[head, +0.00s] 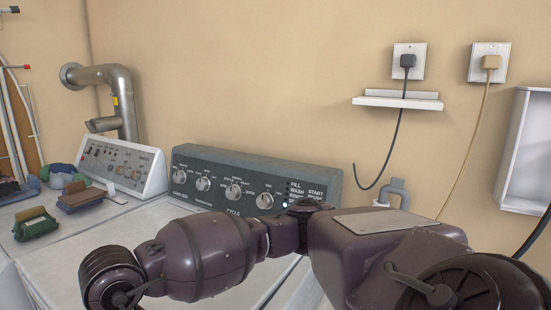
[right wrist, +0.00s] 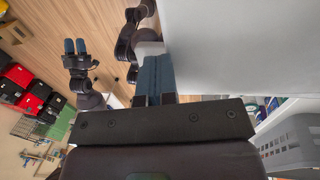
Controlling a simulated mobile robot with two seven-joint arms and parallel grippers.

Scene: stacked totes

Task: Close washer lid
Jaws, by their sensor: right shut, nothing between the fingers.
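The washer's dark grey control panel (head: 250,182) with its knobs stands at the back in the head view. A pale flat surface (head: 150,222) lies in front of it, partly hidden by my arm. I cannot tell whether this is the lid, or whether the lid is open. My right gripper (right wrist: 154,68) is shut and empty in the right wrist view, beside a large pale panel (right wrist: 235,45) that fills the upper right; contact is unclear. My left gripper (right wrist: 75,47) shows small at the upper left of that view, away from the panel; its finger gap is unclear.
A second white control panel (head: 122,167) stands to the left, with folded clothes (head: 85,198) near it. A metal duct (head: 118,92) and a small wall shelf (head: 398,102) are behind. In the right wrist view, a grey basket (right wrist: 295,148) is at the lower right.

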